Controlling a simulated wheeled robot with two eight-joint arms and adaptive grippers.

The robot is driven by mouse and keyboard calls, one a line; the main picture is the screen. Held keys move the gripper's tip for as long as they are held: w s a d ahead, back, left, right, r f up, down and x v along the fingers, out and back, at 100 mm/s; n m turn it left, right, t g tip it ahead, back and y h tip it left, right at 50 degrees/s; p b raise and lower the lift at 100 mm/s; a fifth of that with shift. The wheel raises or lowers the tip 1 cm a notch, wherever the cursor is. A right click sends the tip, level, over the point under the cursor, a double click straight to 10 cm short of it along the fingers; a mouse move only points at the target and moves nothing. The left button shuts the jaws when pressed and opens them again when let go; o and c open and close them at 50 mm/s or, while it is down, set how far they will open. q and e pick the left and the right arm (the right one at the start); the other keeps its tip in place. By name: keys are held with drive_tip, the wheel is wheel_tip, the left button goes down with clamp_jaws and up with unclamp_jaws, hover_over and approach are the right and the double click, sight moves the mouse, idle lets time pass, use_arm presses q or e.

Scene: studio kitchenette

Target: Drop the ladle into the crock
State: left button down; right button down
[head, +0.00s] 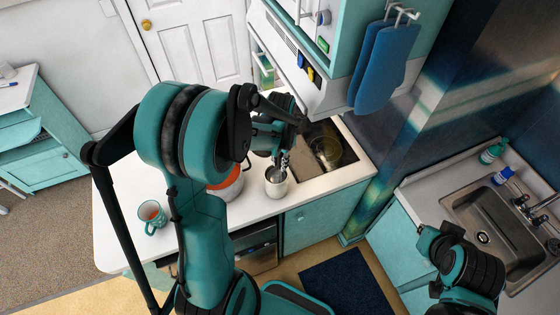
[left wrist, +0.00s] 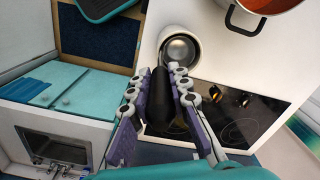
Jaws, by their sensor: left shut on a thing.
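The ladle has a black handle (left wrist: 162,98) and a round steel bowl (left wrist: 180,49). My left gripper (left wrist: 160,76) is shut on the handle, with a finger on each side. The crock (head: 276,184) is a pale, round container on the white counter; its rim also shows in the left wrist view (left wrist: 165,38). In that view the bowl appears within the crock's opening; how deep it sits is unclear. In the head view my left gripper (head: 284,160) is right above the crock, and the ladle is mostly hidden. My right gripper (head: 428,238) is at lower right, away from the crock.
A pot of orange-red food (left wrist: 270,5) stands beside the crock, partly behind my left arm in the head view. A dark cooktop (head: 325,150) lies right of the crock. A patterned mug (head: 152,215) is at the counter's left. A sink (head: 490,225) is at right.

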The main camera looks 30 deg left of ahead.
use_arm(q)
drive_tip(key=c, duration=1.4)
unclamp_jaws()
drive_tip(key=shift+r, duration=0.1)
drive_tip(key=shift+r+p, duration=0.25)
drive_tip(key=shift+p, duration=0.2)
wheel_tip(320, 180, up, 12)
drive_tip(key=shift+r+p, duration=0.2)
drive_tip(key=shift+p, duration=0.25)
drive_tip(key=shift+s+d+r, duration=0.2)
drive_tip(key=shift+d+r, duration=0.05)
drive_tip(key=shift+r, duration=0.05)
drive_tip(key=shift+s+d+r+n+t, duration=0.45)
drive_tip(key=shift+s+d+t, duration=0.7)
drive_tip(key=shift+s, duration=0.55)
drive_tip(key=shift+s+d+r+n+t, duration=0.35)
drive_tip(key=shift+s+d+n+t, duration=0.15)
drive_tip(key=shift+s+d+t, duration=0.95)
drive_tip(key=shift+s+d+r+n+t, duration=0.45)
drive_tip(key=shift+s+d+t, duration=0.45)
drive_tip(key=shift+s, duration=1)
